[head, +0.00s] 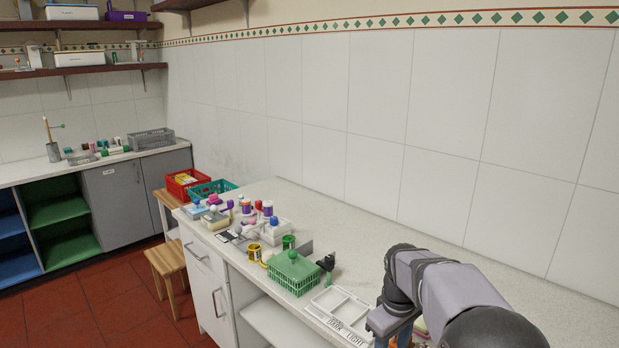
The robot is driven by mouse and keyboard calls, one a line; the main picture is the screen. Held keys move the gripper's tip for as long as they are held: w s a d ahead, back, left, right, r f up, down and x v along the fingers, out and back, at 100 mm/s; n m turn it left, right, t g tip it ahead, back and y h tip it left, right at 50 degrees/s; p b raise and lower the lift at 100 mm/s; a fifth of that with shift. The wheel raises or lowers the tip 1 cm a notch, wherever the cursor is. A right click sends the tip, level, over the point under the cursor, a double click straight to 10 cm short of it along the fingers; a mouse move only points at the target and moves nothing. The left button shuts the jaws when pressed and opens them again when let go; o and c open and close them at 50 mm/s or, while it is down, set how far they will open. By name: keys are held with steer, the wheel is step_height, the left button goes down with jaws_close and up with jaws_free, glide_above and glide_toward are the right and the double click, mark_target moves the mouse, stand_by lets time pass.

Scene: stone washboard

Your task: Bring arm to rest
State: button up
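My arm reaches in from the lower right of the head view, bent over the speckled worktop (500,274). My gripper (393,327) is at the bottom edge, pointing down just right of a white sectioned tray (352,303) marked "DARK" and "LIGHT". The fingertips are cut off by the frame, so I cannot tell whether it is open or shut or holds anything. A small pink and yellow-green thing (421,326) shows partly behind it.
A green basket with a lid (293,272), a dark upright tool (326,266) and several bottles and stamps crowd the worktop left of the tray. Red (183,184) and teal (211,192) crates stand at its far end. The worktop along the tiled wall is clear.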

steer(key=s+a+f+m, duration=0.1)
steer(key=s+f+m, duration=0.2)
steer(key=s, duration=0.8)
steer(key=s+a+f+m+g, duration=0.1)
steer(key=s+a+f+m, duration=0.1)
steer(key=s, duration=1)
steer(key=shift+s+a+f+m+y, duration=0.2)
steer(key=shift+f+m+y, duration=0.1)
steer(key=shift+f+m, duration=0.5)
step_height(320, 180, down, 8)
steer(key=b, duration=0.8)
